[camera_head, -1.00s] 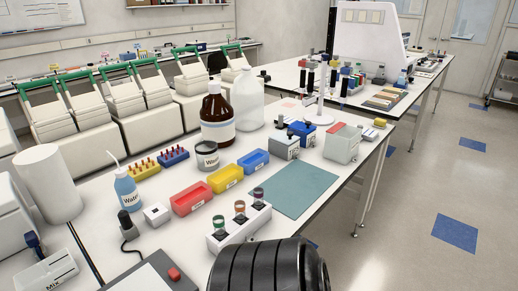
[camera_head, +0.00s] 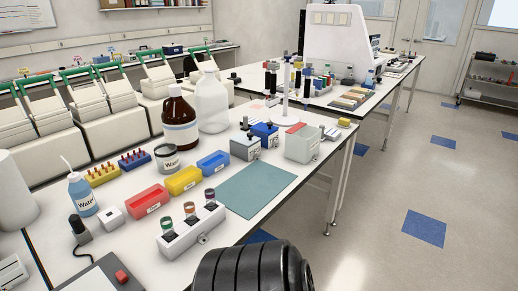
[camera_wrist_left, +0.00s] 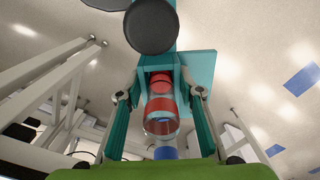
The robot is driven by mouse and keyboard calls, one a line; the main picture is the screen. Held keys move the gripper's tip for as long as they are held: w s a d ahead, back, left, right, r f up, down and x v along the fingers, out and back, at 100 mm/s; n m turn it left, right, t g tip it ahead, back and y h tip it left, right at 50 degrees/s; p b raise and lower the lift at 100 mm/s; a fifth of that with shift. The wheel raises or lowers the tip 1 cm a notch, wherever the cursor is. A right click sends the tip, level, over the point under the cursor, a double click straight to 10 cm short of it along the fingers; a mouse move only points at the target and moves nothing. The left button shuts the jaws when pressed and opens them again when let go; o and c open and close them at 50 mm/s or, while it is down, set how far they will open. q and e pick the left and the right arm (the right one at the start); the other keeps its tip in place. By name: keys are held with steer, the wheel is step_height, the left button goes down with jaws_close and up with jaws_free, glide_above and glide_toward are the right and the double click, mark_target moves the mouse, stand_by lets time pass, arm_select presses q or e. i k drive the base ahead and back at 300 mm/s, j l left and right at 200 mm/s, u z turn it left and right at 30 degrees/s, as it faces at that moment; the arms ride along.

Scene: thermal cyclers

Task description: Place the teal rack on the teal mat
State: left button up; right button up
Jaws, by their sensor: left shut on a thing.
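The teal mat (camera_head: 256,190) lies flat and bare on the near bench, by its right edge, in the head view. No rack shows on it. In the left wrist view, the fingers of my left gripper (camera_wrist_left: 160,98) stand on both sides of a red, banded cylinder, with teal surfaces around and behind it. A teal slab (camera_wrist_left: 203,68), which I take to be part of the teal rack, shows over the floor; its outline is partly hidden. My left gripper is shut on it. Neither gripper shows in the head view, and my right gripper is out of sight.
Left of the mat stand a white holder (camera_head: 194,231) with coloured-top tubes and red (camera_head: 152,199), yellow (camera_head: 184,180) and blue (camera_head: 213,163) trays. Behind it are small grey blocks (camera_head: 247,148) and a grey box (camera_head: 302,146). Open floor lies to the right.

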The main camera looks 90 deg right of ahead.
mark_target(254, 186)
steer(key=k+z, duration=0.15)
steer(key=z, duration=0.25)
steer(key=k+l+z, duration=0.1)
steer(key=z, duration=0.3)
steer(key=l+z, duration=0.85)
steer(key=l, duration=0.2)
steer(key=k, duration=0.05)
